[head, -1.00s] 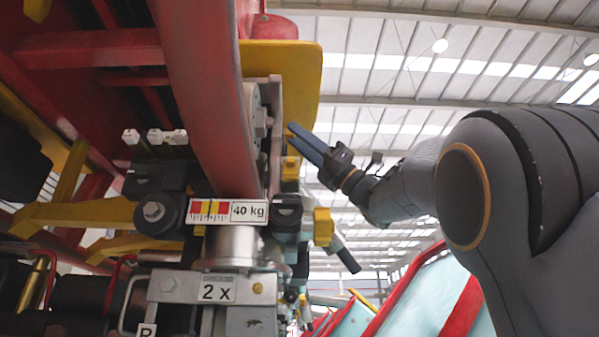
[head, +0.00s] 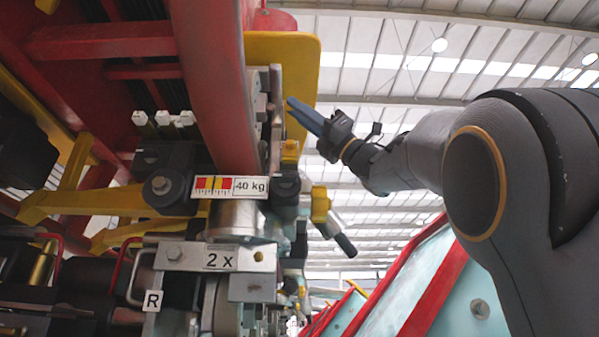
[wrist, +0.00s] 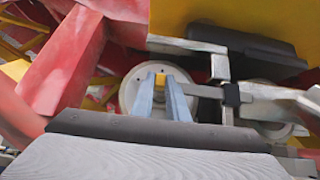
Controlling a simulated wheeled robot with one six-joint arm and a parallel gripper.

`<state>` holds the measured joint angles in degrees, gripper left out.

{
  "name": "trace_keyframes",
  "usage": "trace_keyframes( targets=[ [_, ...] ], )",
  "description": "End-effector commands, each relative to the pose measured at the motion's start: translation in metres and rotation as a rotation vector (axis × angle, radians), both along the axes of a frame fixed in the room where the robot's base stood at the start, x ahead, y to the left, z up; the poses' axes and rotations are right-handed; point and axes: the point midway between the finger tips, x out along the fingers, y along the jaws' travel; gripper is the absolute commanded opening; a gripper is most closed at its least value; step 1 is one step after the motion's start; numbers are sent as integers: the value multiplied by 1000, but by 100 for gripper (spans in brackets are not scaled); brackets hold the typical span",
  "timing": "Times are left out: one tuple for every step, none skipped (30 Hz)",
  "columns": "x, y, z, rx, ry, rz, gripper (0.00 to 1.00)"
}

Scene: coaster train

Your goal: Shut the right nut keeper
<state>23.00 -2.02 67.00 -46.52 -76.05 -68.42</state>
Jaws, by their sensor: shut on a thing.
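My gripper (head: 291,106) reaches in from the right in the head view, its blue fingers close together beside a grey upright plate. In the wrist view my gripper (wrist: 167,92) shows its two blue fingers in front of a pale round wheel. A small yellow piece (wrist: 160,80) shows between the fingertips, and the fingers are shut on it. I cannot tell whether this piece is part of the right nut keeper. A grey bar (wrist: 205,91) with a dark clip (wrist: 231,95) runs right from the fingers. The fingertips' contact is hidden in the head view.
A red curved beam (head: 212,90) and a yellow plate (head: 297,65) stand close around the fingers. Below are a "40 kg" label (head: 249,187), a "2 X" label (head: 221,257), an "R" label (head: 153,300) and a yellow knob (head: 320,204). Open air lies right of the plate.

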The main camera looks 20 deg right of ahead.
Motion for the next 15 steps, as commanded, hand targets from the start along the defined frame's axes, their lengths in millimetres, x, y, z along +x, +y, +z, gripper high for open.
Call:
trace_keyframes(
  targets=[
    [-3, 2, -3, -1, -3, 1, 0],
    [-4, 2, -3, -1, -2, 1, 0],
    [-5, 3, -2, -1, -2, -1, 0],
    [-6, 3, -2, 0, -1, -1, 0],
    [-7, 4, -2, 0, -1, -1, 0],
    [-8, 4, -1, 0, -1, -1, 0],
    [-8, 4, -1, -2, -2, -2, 0],
    [-8, 4, -1, -2, -2, -2, 0],
    [-9, 4, 0, -2, -2, -2, 0],
    [-9, 3, 0, -2, -2, -2, 0],
    [-9, 3, 0, -3, -2, -3, 0],
    [-9, 3, 0, -3, -2, -3, 0],
    [-9, 3, 0, -3, -3, -4, 0],
    [-9, 3, 0, -3, -3, -4, 0],
    [-10, 3, 0, -4, -2, -4, 0]
  ],
)
